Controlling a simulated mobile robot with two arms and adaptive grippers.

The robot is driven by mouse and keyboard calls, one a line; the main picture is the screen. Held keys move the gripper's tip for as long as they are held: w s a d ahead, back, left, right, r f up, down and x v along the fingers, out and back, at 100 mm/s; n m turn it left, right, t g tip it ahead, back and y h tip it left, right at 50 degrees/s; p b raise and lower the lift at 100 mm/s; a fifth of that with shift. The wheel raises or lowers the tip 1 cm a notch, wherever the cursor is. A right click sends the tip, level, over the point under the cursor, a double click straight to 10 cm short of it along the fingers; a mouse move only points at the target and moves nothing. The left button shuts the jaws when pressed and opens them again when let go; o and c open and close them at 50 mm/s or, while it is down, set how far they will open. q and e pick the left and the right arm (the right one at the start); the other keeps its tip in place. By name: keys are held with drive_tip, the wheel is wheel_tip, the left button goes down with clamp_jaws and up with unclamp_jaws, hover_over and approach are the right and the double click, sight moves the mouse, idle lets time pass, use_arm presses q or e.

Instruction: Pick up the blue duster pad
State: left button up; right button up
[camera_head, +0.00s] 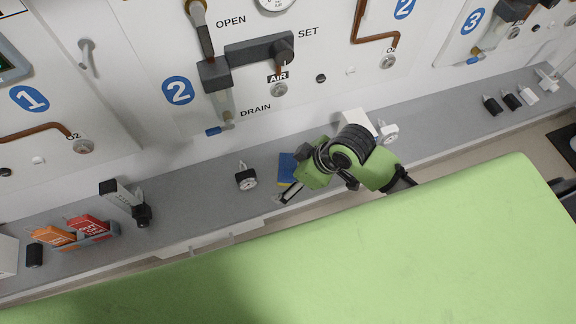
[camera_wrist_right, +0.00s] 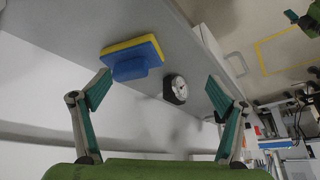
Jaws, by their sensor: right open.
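The blue duster pad (camera_head: 286,166) lies on the grey shelf below panel 2 in the head view, partly hidden by my right gripper. In the right wrist view the pad (camera_wrist_right: 132,60) shows a blue body with a yellow layer, left of the middle and beyond the fingertips. My right gripper (camera_head: 296,189) is at the shelf's front side, close to the pad in the head view. In the right wrist view the gripper (camera_wrist_right: 158,90) is open, with nothing between its fingers. My left gripper is not in view.
A small round gauge (camera_head: 246,178) stands left of the pad; it also shows in the wrist view (camera_wrist_right: 175,88). A white box (camera_head: 357,122) is behind my right arm. A green surface (camera_head: 400,250) fills the foreground.

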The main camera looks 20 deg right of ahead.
sight(290, 162)
drive_tip(key=w+r+n, duration=0.1)
drive_tip(key=w+d+r+n, duration=0.1)
drive_tip(key=r+n, duration=0.1)
drive_tip(key=r, duration=0.1)
drive_tip(key=shift+w+d+g, duration=0.2)
drive_tip(key=shift+w+g, duration=0.2)
drive_tip(key=d+r+n+g, duration=0.1)
drive_tip(key=d+r+n, duration=0.1)
drive_tip(key=d+r, duration=0.2)
drive_tip(key=x, duration=0.2)
drive_tip(key=p+x, duration=0.1)
drive_tip(key=x, duration=0.4)
drive_tip(key=shift+w+f+p, duration=0.35)
drive_tip(key=shift+w, duration=0.05)
drive_tip(key=shift+a+f+p, duration=0.3)
drive_tip(key=shift+f+p, duration=0.05)
drive_tip(key=shift+f, duration=0.15)
drive_tip(key=p+x, duration=0.1)
drive_tip(key=x, duration=0.2)
drive_tip(key=shift+f, duration=0.25)
drive_tip(key=shift+w+a+f, duration=0.15)
drive_tip(key=shift+a+f, duration=0.05)
drive_tip(key=shift+f, duration=0.25)
drive_tip(key=c, duration=1.2)
